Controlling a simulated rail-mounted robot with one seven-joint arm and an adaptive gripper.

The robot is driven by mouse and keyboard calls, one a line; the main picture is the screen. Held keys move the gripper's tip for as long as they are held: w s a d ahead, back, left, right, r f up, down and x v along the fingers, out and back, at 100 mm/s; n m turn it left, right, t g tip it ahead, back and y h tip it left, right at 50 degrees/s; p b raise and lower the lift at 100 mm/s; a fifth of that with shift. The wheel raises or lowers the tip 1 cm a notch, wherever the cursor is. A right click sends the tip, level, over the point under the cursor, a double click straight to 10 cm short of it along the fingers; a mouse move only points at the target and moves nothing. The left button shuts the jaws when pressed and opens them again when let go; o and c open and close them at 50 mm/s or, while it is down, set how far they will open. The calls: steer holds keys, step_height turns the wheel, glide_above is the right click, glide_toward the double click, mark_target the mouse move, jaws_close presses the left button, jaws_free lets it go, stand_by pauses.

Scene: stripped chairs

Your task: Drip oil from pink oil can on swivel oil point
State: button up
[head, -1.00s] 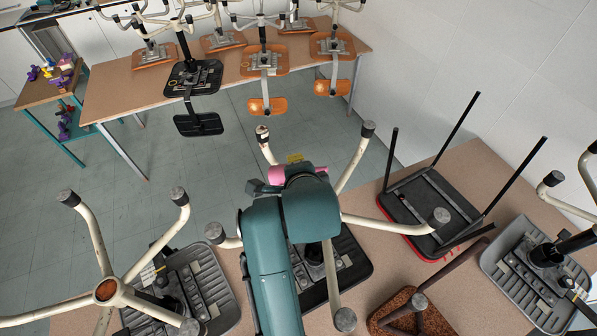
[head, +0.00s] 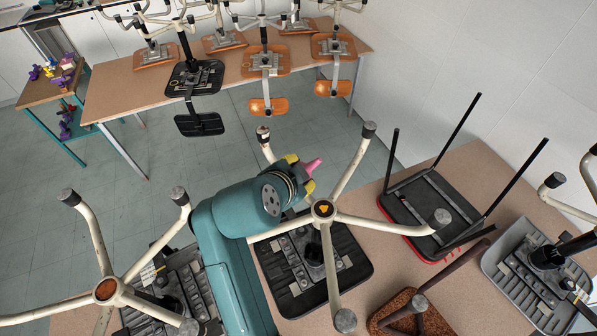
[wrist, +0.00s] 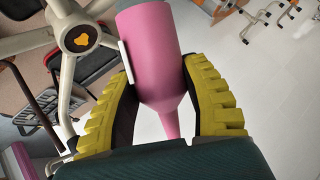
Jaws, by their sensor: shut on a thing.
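The pink oil can (head: 314,165) is held between the yellow fingers of my gripper (head: 301,174). In the wrist view the fingers (wrist: 164,100) press on both sides of the can (wrist: 150,45), whose narrow end tapers toward the palm. The upturned swivel chair's pale star base has a dark hub with a yellow-orange mark, which looks like the swivel oil point (head: 323,209). It also shows in the wrist view (wrist: 80,39), left of the can. In the head view the can is above and slightly left of the hub, apart from it.
White chair legs with dark caps (head: 369,130) rise around the hub. Another upturned chair with an orange hub (head: 106,290) stands at left, and a black-legged chair (head: 430,210) at right. A cart (head: 40,92) with colourful items stands far left.

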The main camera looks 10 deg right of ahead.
steer(key=shift+w+a+f+n+g+h+b, duration=0.15)
steer(key=shift+n+h+b, duration=0.1)
steer(key=shift+n+h, duration=0.25)
steer(key=shift+s+a+f+n+g+h+b, duration=0.1)
steer(key=shift+n+g+h+b, duration=0.15)
steer(key=shift+h, duration=0.45)
steer(key=shift+d+r, duration=0.15)
steer(key=shift+r, duration=0.1)
steer(key=shift+f+n+h, duration=0.2)
steer(key=shift+n+h, duration=0.05)
steer(key=shift+h, duration=0.15)
steer(key=shift+r, duration=0.2)
